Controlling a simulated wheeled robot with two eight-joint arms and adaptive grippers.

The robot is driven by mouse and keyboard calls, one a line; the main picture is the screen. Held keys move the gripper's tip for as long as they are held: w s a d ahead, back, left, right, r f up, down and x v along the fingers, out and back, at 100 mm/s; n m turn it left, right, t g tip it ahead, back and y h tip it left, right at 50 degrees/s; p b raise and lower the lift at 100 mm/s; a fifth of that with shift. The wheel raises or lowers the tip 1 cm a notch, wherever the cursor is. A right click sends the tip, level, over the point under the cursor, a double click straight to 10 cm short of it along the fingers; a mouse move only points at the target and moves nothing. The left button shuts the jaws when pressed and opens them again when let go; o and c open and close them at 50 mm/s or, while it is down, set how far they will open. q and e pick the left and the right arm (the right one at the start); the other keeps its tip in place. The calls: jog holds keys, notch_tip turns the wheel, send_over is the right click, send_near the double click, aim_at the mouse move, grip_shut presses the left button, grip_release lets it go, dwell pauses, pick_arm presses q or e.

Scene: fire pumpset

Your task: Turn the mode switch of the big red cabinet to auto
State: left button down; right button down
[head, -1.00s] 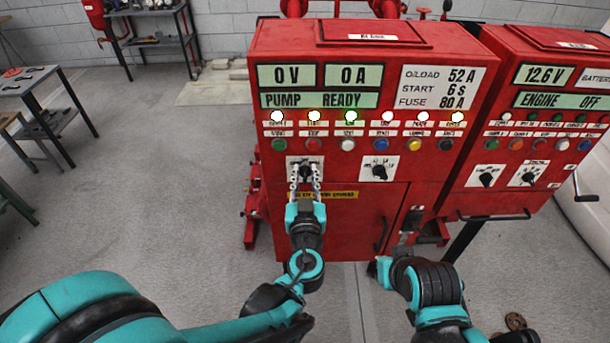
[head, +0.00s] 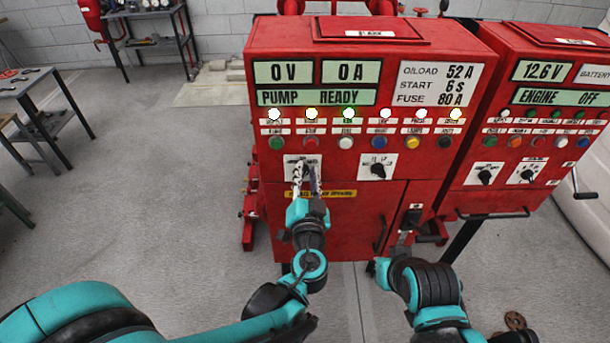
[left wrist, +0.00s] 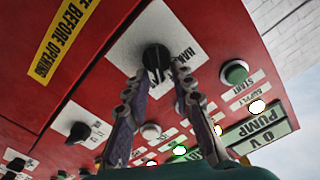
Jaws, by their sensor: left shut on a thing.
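The big red cabinet (head: 345,230) stands in front of me with displays, lamps and buttons. Its mode switch is a black knob on a white plate at the left, below the green button. In the head view my fingers largely hide the knob. My left gripper (head: 304,170) reaches up to that plate and is shut on the knob. In the left wrist view the black knob (left wrist: 156,57) sits between the tips of my left gripper (left wrist: 157,82). The plate's lettering is partly covered, so the knob's exact setting is unclear. My right gripper (head: 406,240) is by the cabinet's lower right; its jaws are unclear.
A second black selector (head: 378,170) is right of the held knob. A yellow warning label (head: 335,193) lies just below. A workbench (head: 30,90) is far left, with open floor between.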

pick_arm(q)
jog(key=shift+d+f+m, duration=0.15)
jog(key=shift+f+m, duration=0.05)
jog(key=shift+m, duration=1.1)
jog(key=c, duration=1.6)
grip_release()
jog(key=shift+c, duration=0.2)
jog(key=shift+s, duration=0.1)
jog(key=s, duration=1.2)
jog(key=shift+w, duration=0.1)
